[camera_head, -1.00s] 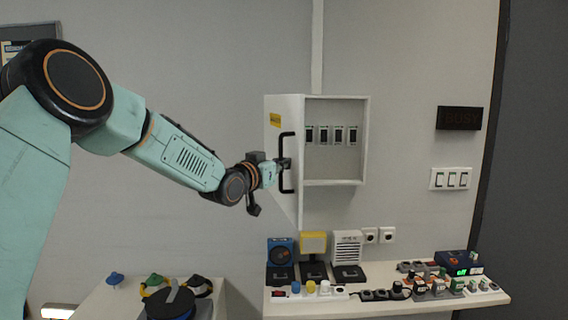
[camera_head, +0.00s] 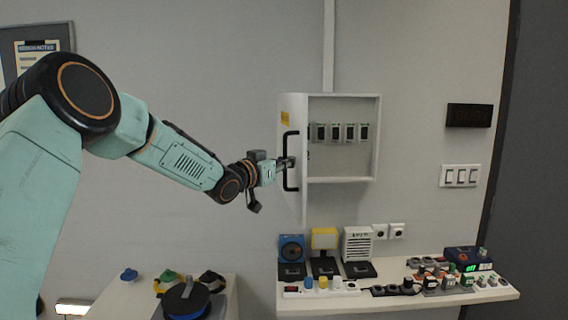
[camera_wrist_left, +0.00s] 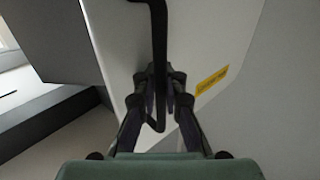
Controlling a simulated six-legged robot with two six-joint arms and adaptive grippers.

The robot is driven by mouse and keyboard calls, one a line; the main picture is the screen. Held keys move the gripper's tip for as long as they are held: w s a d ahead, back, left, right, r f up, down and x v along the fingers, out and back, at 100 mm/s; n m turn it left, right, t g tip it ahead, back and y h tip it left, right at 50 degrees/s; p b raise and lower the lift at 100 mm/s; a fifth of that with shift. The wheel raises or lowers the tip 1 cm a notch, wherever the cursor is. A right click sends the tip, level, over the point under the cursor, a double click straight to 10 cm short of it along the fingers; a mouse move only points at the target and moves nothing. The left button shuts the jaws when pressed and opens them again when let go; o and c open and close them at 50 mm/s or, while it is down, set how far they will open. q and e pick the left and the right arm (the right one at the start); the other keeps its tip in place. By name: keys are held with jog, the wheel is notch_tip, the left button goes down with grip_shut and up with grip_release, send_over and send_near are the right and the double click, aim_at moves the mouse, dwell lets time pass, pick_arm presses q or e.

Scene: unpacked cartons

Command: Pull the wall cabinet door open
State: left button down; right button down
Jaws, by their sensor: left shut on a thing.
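The white wall cabinet (camera_head: 345,182) hangs on the grey wall right of the middle in the head view. Its door (camera_head: 297,112) stands swung open at the cabinet's left side, with a black bar handle and a yellow label. My left gripper (camera_head: 287,163) is shut on the black handle (camera_head: 286,183) at about its middle. In the left wrist view the handle (camera_wrist_left: 159,40) runs down between the two fingers (camera_wrist_left: 160,82), in front of the white door panel (camera_wrist_left: 125,50). My right gripper is not in view.
Several dark devices (camera_head: 338,132) hang inside the cabinet. Below it a white shelf (camera_head: 400,304) carries a blue device (camera_head: 291,250), a power strip and several small items. A lower table (camera_head: 118,300) at the left holds coloured items. Wall space left of the door is clear.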

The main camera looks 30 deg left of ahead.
pick_arm(q)
jog(key=shift+d+f, duration=0.1)
jog(key=shift+f, duration=0.25)
jog(key=c, duration=1.8)
grip_release()
jog(key=shift+s+r, duration=0.1)
jog(key=shift+s, duration=0.1)
jog(key=shift+o, duration=0.5)
jog(key=shift+s+r, duration=0.1)
jog(key=shift+r, duration=0.2)
jog(key=s+a, duration=0.1)
jog(key=s, duration=0.6)
jog(key=shift+f, duration=0.1)
jog(key=shift+s, duration=0.3)
